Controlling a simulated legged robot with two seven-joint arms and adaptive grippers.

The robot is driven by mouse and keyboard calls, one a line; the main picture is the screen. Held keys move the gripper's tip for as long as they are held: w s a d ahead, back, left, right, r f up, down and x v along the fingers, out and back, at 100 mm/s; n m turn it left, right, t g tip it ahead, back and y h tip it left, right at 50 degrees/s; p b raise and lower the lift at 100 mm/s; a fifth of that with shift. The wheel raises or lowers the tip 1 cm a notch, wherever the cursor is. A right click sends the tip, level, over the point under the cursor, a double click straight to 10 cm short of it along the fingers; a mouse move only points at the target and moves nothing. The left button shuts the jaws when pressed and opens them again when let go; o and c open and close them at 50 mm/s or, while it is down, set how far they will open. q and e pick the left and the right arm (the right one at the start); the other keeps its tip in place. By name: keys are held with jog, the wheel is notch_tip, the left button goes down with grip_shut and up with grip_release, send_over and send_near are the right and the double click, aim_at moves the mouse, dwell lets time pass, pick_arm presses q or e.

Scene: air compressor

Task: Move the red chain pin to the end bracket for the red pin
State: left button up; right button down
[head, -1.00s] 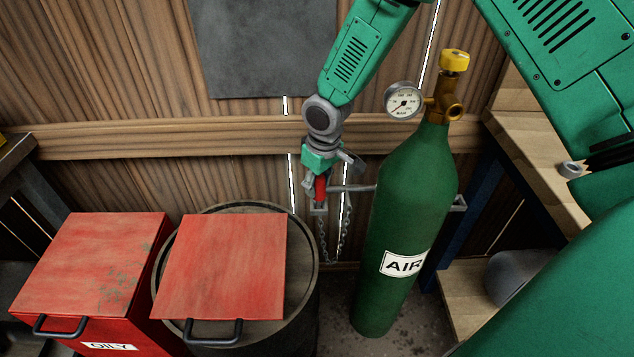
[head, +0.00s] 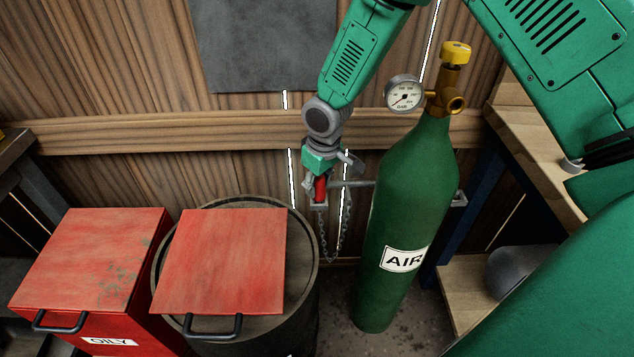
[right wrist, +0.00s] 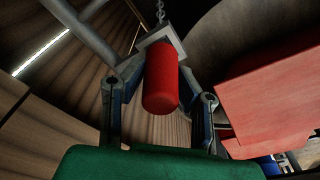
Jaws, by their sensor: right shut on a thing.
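The red chain pin (head: 320,188) is upright in my right gripper (head: 318,183), left of the green AIR cylinder. In the right wrist view the red pin (right wrist: 161,80) lies between the two fingers of the gripper (right wrist: 160,100). A pale square bracket end (right wrist: 158,42) sits right at the pin's far end; whether the pin is seated in it is hard to tell. In the head view the bracket (head: 318,205) shows just under the pin. A chain (head: 333,245) hangs in a loop below it. My left gripper is not in view.
The green AIR cylinder (head: 400,230) with gauge (head: 404,94) and yellow knob stands close on the right. A grey bar (head: 352,184) runs behind the gripper towards it. A barrel (head: 305,270) and red bins (head: 90,255) stand to the lower left. The wooden wall is behind.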

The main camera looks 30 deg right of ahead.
jog(key=shift+f, duration=0.4)
dwell(0.4)
jog(key=c, duration=1.1)
grip_release()
jog(key=shift+c, duration=0.2)
jog(key=r, duration=0.4)
jog(key=s+r, duration=0.1)
jog(key=r, duration=0.6)
jog(key=shift+s+d+r, duration=0.15)
jog(key=shift+d+r, duration=0.05)
jog(key=shift+r, duration=0.15)
send_over(324, 192)
jog(key=s+a, duration=0.3)
jog(key=s, duration=0.1)
notch_tip(324, 192, down, 7)
jog(key=s+a+f+m+g+y, duration=0.1)
jog(key=s+a+f, duration=0.1)
jog(key=s+f, duration=0.9)
jog(key=s, duration=0.5)
jog(key=s+d+f+m+h, duration=0.1)
jog(key=s+f, duration=0.2)
jog(key=s, duration=0.5)
jog(key=shift+s+d, duration=0.15)
jog(key=shift+s, duration=0.2)
